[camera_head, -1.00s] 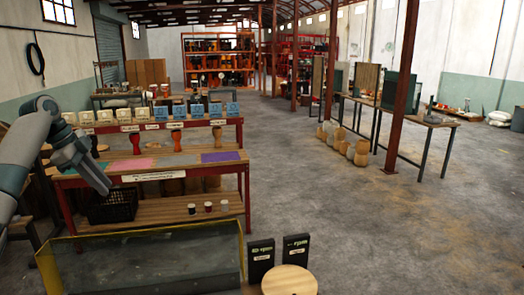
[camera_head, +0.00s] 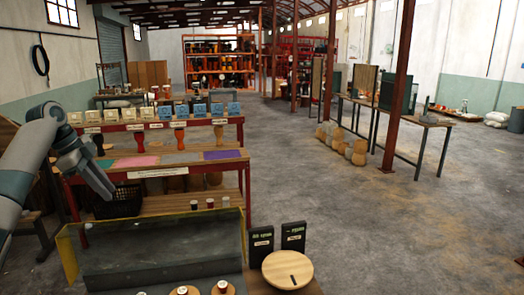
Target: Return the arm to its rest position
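My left arm (camera_head: 28,150) reaches in from the left edge. Its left gripper (camera_head: 108,190) points down and to the right, in front of the left end of the red-framed rack (camera_head: 247,190). I see nothing held in it; its fingers look close together, but the angle does not show whether they are open or shut. My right arm and gripper are not in view. Several goblet drums, such as an orange one (camera_head: 180,138), stand on the rack under the top shelf.
A glass-sided trough (camera_head: 150,255) stands in front, beside two black signs (camera_head: 293,236) and a round wooden disc (camera_head: 288,269). A dark basket (camera_head: 120,203) is behind the gripper. Work tables (camera_head: 400,115) stand at right. The floor (camera_head: 370,235) between is clear.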

